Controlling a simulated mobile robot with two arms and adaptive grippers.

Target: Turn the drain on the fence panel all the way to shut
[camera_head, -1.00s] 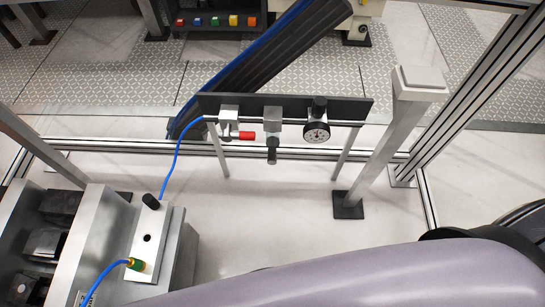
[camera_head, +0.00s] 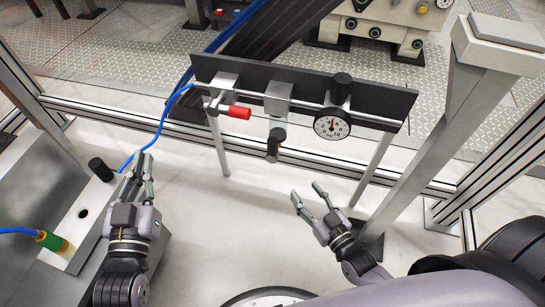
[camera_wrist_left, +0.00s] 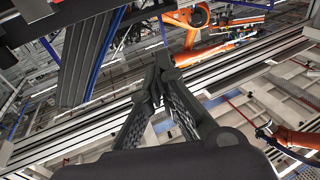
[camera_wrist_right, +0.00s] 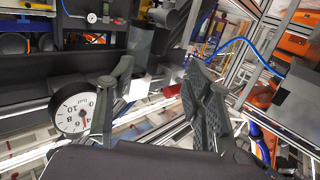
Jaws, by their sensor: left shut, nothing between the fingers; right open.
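The fence panel (camera_head: 385,104) is a dark board on two grey legs with a pipe along its front. A metal block with a dark-ended unit (camera_head: 274,143) hangs from its middle; I cannot tell whether a drain is set open or shut there. A valve with a red handle (camera_head: 239,112) sits at the panel's left, its handle pointing right. The handle also shows in the right wrist view (camera_wrist_right: 172,91). My right gripper (camera_head: 307,190) is open and empty, below and right of the hanging unit. My left gripper (camera_head: 144,166) is shut and empty, left of the panel.
A round gauge (camera_head: 332,124) is on the panel's right part. A thick post (camera_head: 440,130) stands to the right. A metal bench (camera_head: 45,195) with a black knob and blue hose is at the left, beside my left gripper. Pale floor lies open below the panel.

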